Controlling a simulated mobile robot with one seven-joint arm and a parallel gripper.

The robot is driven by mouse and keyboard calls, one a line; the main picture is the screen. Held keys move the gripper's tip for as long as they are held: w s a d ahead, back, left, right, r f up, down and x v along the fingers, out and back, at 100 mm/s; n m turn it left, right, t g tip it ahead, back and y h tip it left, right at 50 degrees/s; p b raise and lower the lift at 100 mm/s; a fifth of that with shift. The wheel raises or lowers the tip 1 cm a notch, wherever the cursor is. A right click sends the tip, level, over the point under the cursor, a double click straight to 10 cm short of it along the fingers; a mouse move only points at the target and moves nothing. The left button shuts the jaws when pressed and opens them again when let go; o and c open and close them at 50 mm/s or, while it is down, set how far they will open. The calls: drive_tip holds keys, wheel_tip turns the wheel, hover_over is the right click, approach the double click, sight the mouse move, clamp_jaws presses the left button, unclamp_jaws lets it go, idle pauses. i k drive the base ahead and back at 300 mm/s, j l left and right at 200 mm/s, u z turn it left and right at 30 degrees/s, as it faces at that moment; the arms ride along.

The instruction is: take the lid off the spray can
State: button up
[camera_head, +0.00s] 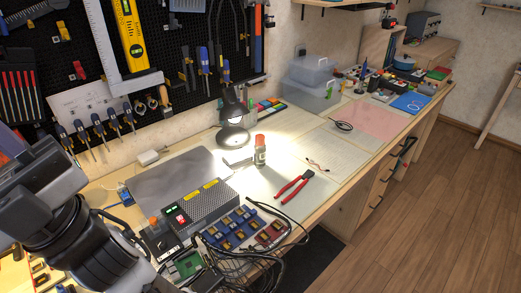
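The spray can (260,157) is small in the picture and stands upright on the workbench, in the bright light beside the black desk lamp. Its orange-red lid (260,140) is on top of it. My arm fills the lower left of the picture, well to the left of the can. My gripper's fingers do not show.
The lamp (233,137) stands just left of the can. Red-handled pliers (292,187) lie in front of it. A grey power supply (200,205), blue parts and black cables crowd the near bench. Clear plastic boxes (312,75) stand farther back. Light mats right of the can are mostly clear.

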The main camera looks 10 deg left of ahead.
sight(259, 138)
drive_tip(key=i+l, duration=0.25)
drive_tip(key=l, duration=0.15)
drive_tip(key=i+l, duration=0.55)
drive_tip(key=l, duration=0.3)
drive_tip(key=i+l+u, duration=0.1)
drive_tip(key=i+l, duration=0.15)
drive_tip(key=l, duration=0.15)
drive_tip(key=i+l, duration=0.25)
drive_tip(key=l, duration=0.15)
drive_tip(key=i+l, duration=0.25)
drive_tip(key=l, duration=0.2)
drive_tip(key=l+u, duration=0.1)
drive_tip(key=u, duration=1.15)
drive_tip(key=i+u, duration=0.25)
drive_tip(key=u, duration=0.2)
drive_tip(key=i, duration=0.3)
